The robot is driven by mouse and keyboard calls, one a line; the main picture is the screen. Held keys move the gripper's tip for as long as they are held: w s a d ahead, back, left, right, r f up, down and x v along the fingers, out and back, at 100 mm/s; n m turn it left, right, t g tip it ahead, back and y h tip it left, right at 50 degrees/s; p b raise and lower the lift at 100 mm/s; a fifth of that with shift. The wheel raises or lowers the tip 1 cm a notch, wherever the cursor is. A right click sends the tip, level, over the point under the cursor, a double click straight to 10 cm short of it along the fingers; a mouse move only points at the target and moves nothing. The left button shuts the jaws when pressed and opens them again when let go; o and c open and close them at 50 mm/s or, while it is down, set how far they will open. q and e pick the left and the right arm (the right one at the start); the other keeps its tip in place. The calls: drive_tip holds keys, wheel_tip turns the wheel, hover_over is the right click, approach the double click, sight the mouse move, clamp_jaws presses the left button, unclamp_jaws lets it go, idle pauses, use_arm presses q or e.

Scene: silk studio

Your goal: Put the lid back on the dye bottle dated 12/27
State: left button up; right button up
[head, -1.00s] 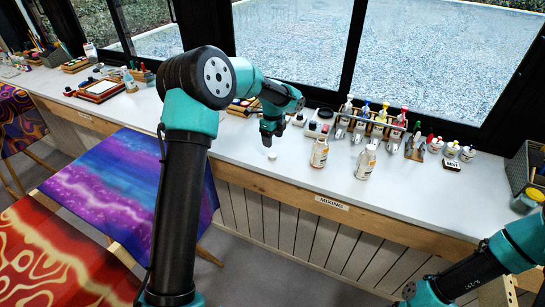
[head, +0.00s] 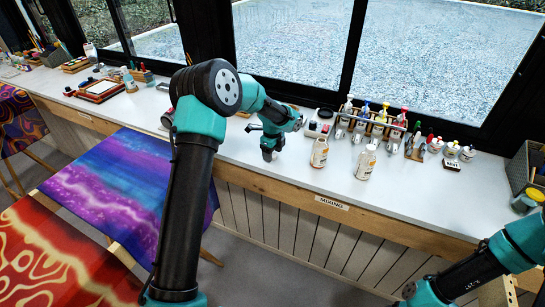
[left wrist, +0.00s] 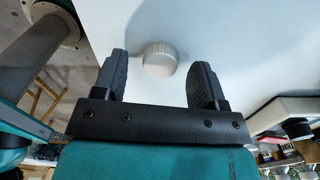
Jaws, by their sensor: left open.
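A white ribbed lid (left wrist: 160,59) lies on the white counter (left wrist: 230,25) in the left wrist view, between my left gripper's fingers and just beyond their tips. My left gripper (head: 268,154) is open and points down low over the counter, left of the bottles; in the head view it largely hides the lid. Two dye bottles stand upright to its right: one nearer bottle (head: 319,153) and one farther right (head: 366,163). Their label dates are too small to read. My right gripper is out of the picture; only its arm shows at the lower right.
A rack of bottles with coloured tops (head: 372,122) stands behind the two bottles. Small jars (head: 450,150) stand to the right, near a mesh basket (head: 527,168). The counter's front edge carries a MIXING label (head: 331,203).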

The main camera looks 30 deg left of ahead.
use_arm(q)
drive_tip(key=shift+f, duration=0.45)
drive_tip(key=c, duration=1)
drive_tip(key=shift+r, duration=0.1)
drive_tip(key=shift+r, duration=0.45)
wheel_tip(320, 180, up, 3)
drive_tip(key=shift+f, duration=0.1)
drive_tip(key=s+d, duration=0.3)
drive_tip(key=s, duration=0.4)
drive_tip(key=s+d+r, duration=0.1)
drive_tip(key=s+d, duration=0.3)
drive_tip(key=s, duration=0.3)
drive_tip(key=shift+s, duration=0.2)
drive_tip(key=shift+d+r, duration=0.1)
